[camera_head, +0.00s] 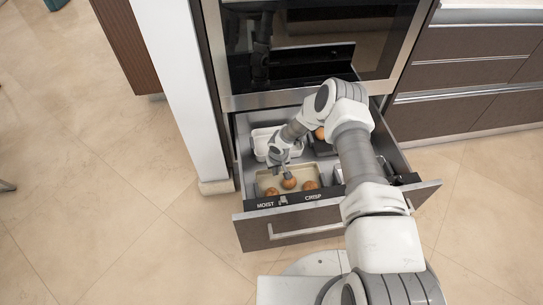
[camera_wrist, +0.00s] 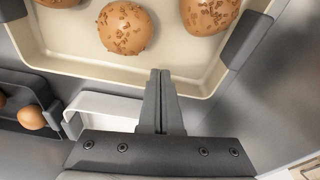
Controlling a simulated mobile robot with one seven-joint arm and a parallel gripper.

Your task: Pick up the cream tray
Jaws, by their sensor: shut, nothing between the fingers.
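The cream tray (camera_head: 305,173) lies in the open drawer near its front and holds several brown sprinkled buns. In the wrist view the cream tray (camera_wrist: 72,38) fills the upper part, with dark grey grips at its left and right ends. My gripper (camera_head: 286,174) reaches down over the tray from above. In the wrist view my gripper (camera_wrist: 160,73) has its fingers together and empty, with the tips overlapping the tray's lower rim in the picture. I cannot tell whether they touch it.
The drawer front (camera_head: 305,224) carries MOIST and CRISP labels. A white tray (camera_head: 261,137) sits behind the cream tray. A dark tray (camera_wrist: 32,84) with brown round items lies beside it. The oven (camera_head: 315,45) is above; a white post (camera_head: 185,85) stands left.

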